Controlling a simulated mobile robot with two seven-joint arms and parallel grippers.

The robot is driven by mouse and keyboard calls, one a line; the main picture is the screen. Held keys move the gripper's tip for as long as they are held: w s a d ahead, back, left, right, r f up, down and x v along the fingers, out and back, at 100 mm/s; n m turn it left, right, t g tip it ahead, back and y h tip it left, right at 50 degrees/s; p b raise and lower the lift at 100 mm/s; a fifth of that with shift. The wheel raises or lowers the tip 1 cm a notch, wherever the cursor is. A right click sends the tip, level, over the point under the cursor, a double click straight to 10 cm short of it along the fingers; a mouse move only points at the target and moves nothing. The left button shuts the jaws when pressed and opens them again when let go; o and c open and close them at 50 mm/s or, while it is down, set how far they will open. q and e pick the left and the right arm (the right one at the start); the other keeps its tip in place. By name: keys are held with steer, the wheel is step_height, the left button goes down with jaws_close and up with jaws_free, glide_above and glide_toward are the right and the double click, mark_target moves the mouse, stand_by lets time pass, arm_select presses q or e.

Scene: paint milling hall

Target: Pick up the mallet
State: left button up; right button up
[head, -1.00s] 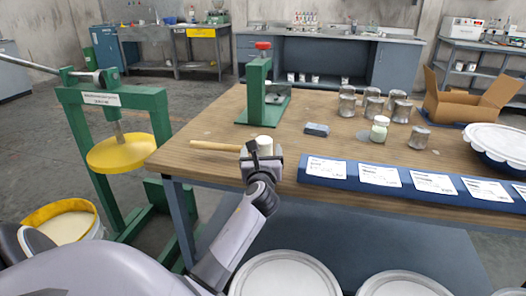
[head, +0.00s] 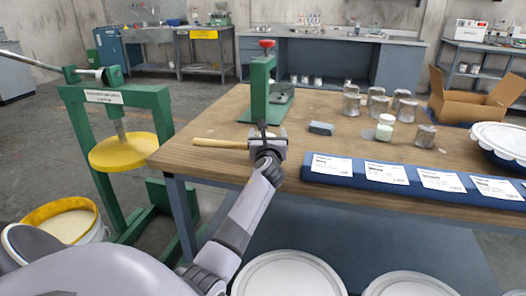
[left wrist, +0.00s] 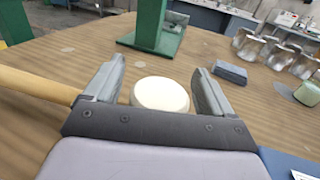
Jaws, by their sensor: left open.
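The mallet lies on the wooden table near its front left corner. Its pale wooden handle (head: 219,144) points left in the head view, and its head is mostly hidden there behind my left gripper (head: 267,134). In the left wrist view the round cream mallet head (left wrist: 160,94) shows between the two spread fingers of my left gripper (left wrist: 159,70). The handle (left wrist: 36,84) comes in from the left and runs out of sight behind the left finger. The gripper is open; I cannot tell whether a finger touches the mallet. My right gripper is not in view.
A green press (head: 260,92) stands just behind the mallet. A grey-blue block (head: 321,128), a jar (head: 385,128) and several metal cans lie to the right. A blue strip with white cards (head: 331,166) runs along the front edge. Bare tabletop (head: 205,125) lies behind the handle.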

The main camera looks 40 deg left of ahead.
arm_select(q)
steer(key=shift+r, duration=0.1)
steer(key=c, duration=1.4)
step_height(320, 180, up, 8)
steer(key=p, duration=0.3)
steer(key=shift+r+p, duration=0.15)
steer(key=shift+p, duration=0.15)
step_height(320, 180, up, 12)
steer(key=shift+f+p, duration=0.15)
steer(key=shift+p, duration=1.1)
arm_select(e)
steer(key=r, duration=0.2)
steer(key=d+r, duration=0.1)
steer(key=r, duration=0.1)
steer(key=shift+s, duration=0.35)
